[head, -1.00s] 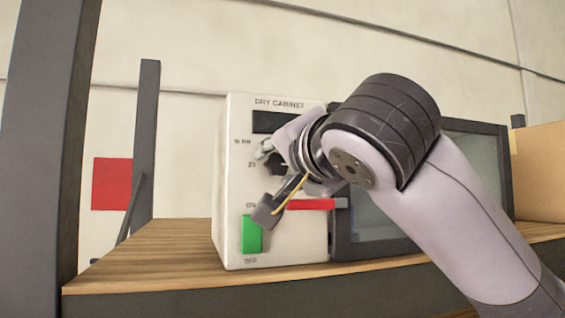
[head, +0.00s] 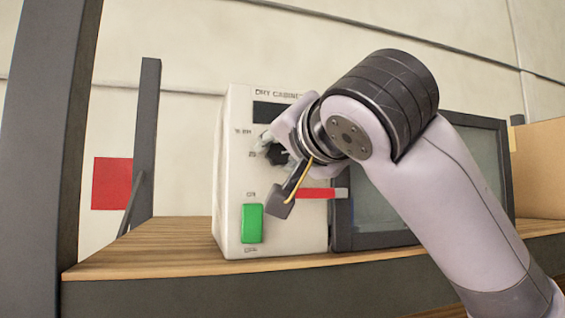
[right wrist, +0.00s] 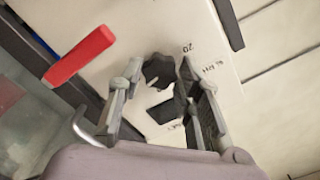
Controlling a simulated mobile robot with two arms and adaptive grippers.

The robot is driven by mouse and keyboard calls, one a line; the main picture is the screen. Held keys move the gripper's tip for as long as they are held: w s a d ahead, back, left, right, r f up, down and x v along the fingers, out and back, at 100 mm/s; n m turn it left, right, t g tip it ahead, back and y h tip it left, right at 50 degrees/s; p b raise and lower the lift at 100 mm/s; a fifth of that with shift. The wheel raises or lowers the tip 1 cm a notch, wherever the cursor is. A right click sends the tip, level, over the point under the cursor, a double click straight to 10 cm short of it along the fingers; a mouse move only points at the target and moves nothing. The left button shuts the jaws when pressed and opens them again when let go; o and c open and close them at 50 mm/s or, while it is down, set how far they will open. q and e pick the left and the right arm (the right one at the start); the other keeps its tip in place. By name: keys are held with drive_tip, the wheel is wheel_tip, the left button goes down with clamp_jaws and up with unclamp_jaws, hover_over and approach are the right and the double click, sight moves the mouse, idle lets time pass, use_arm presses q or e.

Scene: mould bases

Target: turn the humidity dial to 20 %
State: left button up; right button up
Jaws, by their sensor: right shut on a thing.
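The humidity dial (head: 276,154) is a black knob on the white front of the dry cabinet (head: 290,225), below its dark display (head: 272,113). My right gripper (head: 272,146) is at the dial, with its fingers around it. In the right wrist view the dial (right wrist: 158,70) lies between the two fingertips of my right gripper (right wrist: 160,72), and the gripper is shut on it. A printed 20 (right wrist: 187,48) and a % RH label (right wrist: 208,66) show beside it. My left gripper is not in view.
A green switch (head: 252,223) sits low on the cabinet front. A red handle (head: 318,193) lies right of it, by the glass door. The cabinet stands on a wooden shelf (head: 150,245) between dark posts (head: 146,150). A cardboard box (head: 540,165) is at the right.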

drive_tip(key=n, duration=0.1)
drive_tip(key=n+b, duration=0.1)
drive_tip(key=shift+f+n, duration=0.25)
drive_tip(key=shift+n, duration=0.15)
drive_tip(key=n+b, duration=0.1)
drive_tip(key=n, duration=0.3)
drive_tip(key=shift+b, duration=0.3)
drive_tip(key=n, duration=0.5)
drive_tip(key=shift+r+b, duration=0.1)
drive_tip(key=shift+b, duration=0.2)
drive_tip(key=n, duration=0.4)
drive_tip(key=shift+n, duration=0.3)
drive_tip(key=n, duration=0.4)
drive_tip(key=shift+p, duration=0.35)
drive_tip(key=n+p, duration=0.1)
drive_tip(key=n, duration=0.3)
drive_tip(key=shift+r, duration=0.1)
drive_tip(key=n+p, duration=0.1)
drive_tip(key=n, duration=0.3)
drive_tip(key=shift+n+p, duration=0.3)
use_arm(q)
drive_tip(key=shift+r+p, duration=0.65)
drive_tip(key=shift+p, duration=0.3)
use_arm(e)
drive_tip(key=n, duration=0.4)
drive_tip(key=shift+n, duration=0.3)
drive_tip(key=shift+a, duration=0.1)
